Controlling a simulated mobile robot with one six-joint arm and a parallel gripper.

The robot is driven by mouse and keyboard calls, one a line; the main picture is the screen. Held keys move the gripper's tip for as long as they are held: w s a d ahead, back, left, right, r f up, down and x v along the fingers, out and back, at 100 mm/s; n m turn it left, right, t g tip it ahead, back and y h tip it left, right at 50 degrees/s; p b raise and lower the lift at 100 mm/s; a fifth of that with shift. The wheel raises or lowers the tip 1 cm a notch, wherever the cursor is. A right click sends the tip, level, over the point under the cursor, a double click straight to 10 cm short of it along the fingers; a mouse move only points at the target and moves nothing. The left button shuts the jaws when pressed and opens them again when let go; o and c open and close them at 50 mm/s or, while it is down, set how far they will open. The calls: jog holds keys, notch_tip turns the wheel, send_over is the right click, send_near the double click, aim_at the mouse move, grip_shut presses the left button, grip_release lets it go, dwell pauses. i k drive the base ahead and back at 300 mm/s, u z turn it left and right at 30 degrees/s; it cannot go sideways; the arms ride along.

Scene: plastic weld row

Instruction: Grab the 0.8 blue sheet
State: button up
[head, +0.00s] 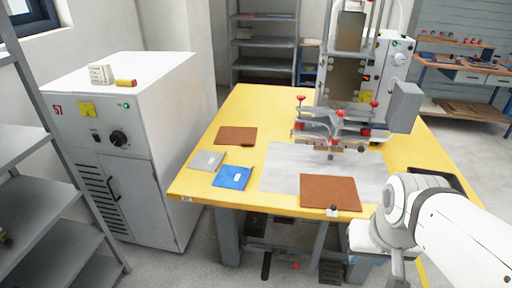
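A blue sheet (232,178) lies flat near the front left edge of the yellow table, with a small white label on it. The label's writing is too small to read, so I cannot tell its thickness. A grey sheet (207,161) with a similar small label lies just behind and left of it. My white arm comes in at the lower right, beside the table's front right corner and well away from the blue sheet. I cannot make out my gripper's fingers in this view.
The yellow table (262,105) carries a white-grey welding press (345,90) with red knobs. Brown sheets lie at the left (235,136) and in front of the press (329,191). A white cabinet (130,120) stands left of the table. Grey shelves (50,200) stand far left.

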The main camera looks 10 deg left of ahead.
aim_at(229, 177)
jog(key=u, duration=0.3)
jog(key=k, duration=0.3)
jog(key=u, duration=0.65)
jog(key=k, duration=1.05)
jog(key=u, duration=0.95)
jog(key=i, duration=0.8)
jog(key=z, duration=0.45)
jog(key=i, duration=1.7)
jog(key=z, duration=1.35)
jog(key=i, duration=0.8)
jog(key=z, duration=0.55)
jog(key=k, duration=0.9)
jog(key=z, duration=0.2)
jog(key=i, duration=0.55)
jog(key=u, duration=0.05)
